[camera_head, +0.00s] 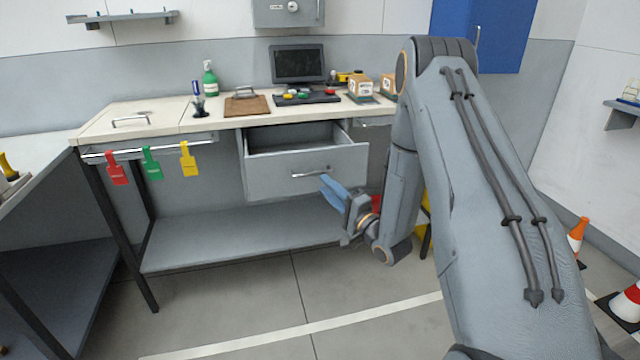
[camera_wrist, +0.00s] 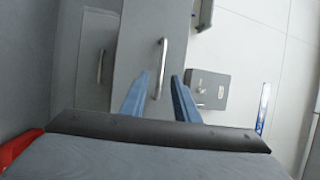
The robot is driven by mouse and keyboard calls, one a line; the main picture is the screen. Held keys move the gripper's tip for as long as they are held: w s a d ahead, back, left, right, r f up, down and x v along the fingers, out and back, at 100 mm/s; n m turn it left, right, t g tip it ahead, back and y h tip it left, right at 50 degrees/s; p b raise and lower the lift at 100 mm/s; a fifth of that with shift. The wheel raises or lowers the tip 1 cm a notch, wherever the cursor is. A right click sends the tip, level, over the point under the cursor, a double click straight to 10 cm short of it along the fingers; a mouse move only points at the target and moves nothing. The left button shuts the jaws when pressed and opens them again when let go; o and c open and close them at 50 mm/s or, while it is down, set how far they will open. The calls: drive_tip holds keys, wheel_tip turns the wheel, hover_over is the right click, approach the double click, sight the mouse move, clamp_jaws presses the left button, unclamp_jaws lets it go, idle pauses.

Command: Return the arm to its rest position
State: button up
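My arm reaches down from the right in the head view and bends at the elbow. I see no contact.
The workbench (camera_head: 150,118) holds a green bottle (camera_head: 210,78), a clipboard (camera_head: 246,105), a monitor (camera_head: 298,64) and small boxes (camera_head: 360,86). Several coloured tags (camera_head: 152,163) hang from its front rail. Cones (camera_head: 578,232) stand at the right. The floor ahead is clear.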

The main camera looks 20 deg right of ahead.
drive_tip(key=shift+v, duration=1.05)
drive_tip(key=s+a+r+n+g+h, duration=0.2)
drive_tip(key=s+n+g+h, duration=0.2)
drive_tip(key=s+g, duration=0.5)
drive_tip(key=s+a+r+n+g+h, duration=0.2)
drive_tip(key=s+n+g, duration=0.6)
drive_tip(key=s, duration=1.6)
drive_tip(key=shift+s+a+r+n+g+h, duration=0.2)
drive_tip(key=shift+s+n+g+h, duration=0.1)
drive_tip(key=shift+g+h, duration=0.5)
